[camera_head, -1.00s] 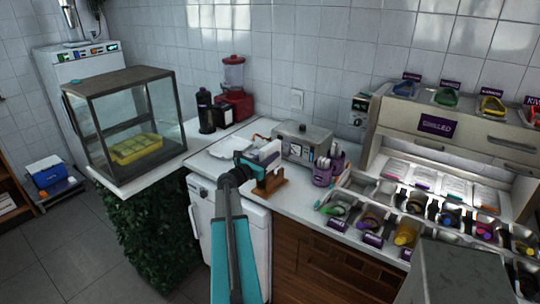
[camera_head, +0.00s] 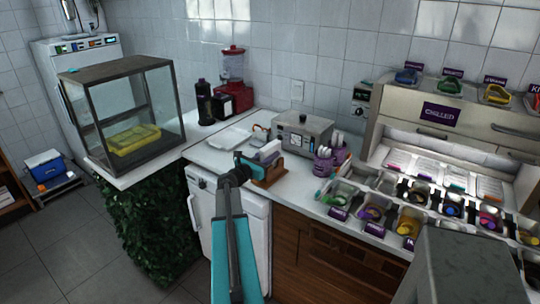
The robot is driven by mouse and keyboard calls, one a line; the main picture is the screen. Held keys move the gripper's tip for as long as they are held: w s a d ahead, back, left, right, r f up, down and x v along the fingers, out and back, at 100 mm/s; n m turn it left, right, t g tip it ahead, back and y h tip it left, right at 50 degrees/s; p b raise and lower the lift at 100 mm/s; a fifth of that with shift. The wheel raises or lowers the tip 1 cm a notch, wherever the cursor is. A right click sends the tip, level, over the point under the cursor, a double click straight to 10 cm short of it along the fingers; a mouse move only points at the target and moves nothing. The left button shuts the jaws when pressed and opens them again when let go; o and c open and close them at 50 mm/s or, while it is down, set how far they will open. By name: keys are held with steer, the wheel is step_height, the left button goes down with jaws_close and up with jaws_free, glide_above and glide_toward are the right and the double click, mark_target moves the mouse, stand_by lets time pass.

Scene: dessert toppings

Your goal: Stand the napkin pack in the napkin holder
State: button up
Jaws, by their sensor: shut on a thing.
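The white napkin pack (camera_head: 268,150) is at the front of the counter, in my gripper (camera_head: 251,160). My gripper is teal and dark and is shut on the pack from its left side. The brown wooden napkin holder (camera_head: 271,176) stands on the counter right below and around the pack's lower part. The pack looks upright and close to or between the holder's sides. My arm and gripper hide part of both, so I cannot tell whether the pack rests on the holder's base.
A grey metal box appliance (camera_head: 303,133) stands just behind the holder. A purple cup (camera_head: 325,162) with white items is to its right. A white tray (camera_head: 230,139) lies behind on the left. Topping bins (camera_head: 375,210) fill the right side.

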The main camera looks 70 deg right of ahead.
steer(key=shift+f, duration=0.3)
steer(key=o, duration=1.1)
steer(key=shift+o, duration=0.2)
steer(key=shift+a, duration=0.15)
steer(key=b+v, duration=0.3)
steer(key=v, duration=1)
steer(key=shift+a, duration=0.25)
steer(key=shift+w, duration=0.2)
